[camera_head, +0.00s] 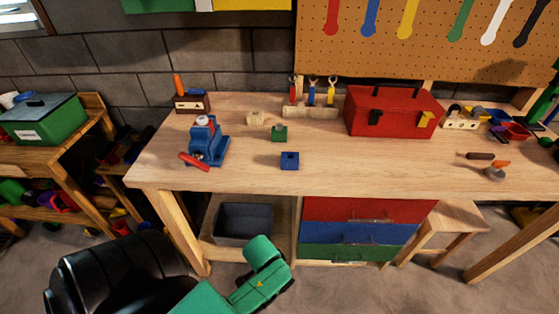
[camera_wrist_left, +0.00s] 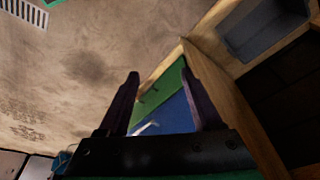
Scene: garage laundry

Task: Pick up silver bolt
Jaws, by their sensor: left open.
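I cannot make out a silver bolt for certain in either view. The wooden workbench (camera_head: 350,170) holds several small items, including a green block (camera_head: 279,133), a blue block (camera_head: 290,160) and a pale wooden piece (camera_head: 255,118). My left gripper (camera_wrist_left: 160,62) is open and empty in the left wrist view, with its two dark fingers apart below the bench top, in front of the drawers. In the head view my green left arm shows low in front of the bench, and its fingers cannot be made out. My right gripper is in neither view.
A blue vise (camera_head: 209,146) stands at the bench's left and a red toolbox (camera_head: 394,112) at the back. Red, blue and green drawers (camera_head: 357,232) and a grey bin (camera_head: 243,222) sit below. A stool (camera_head: 448,216) stands right. The front middle bench top is clear.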

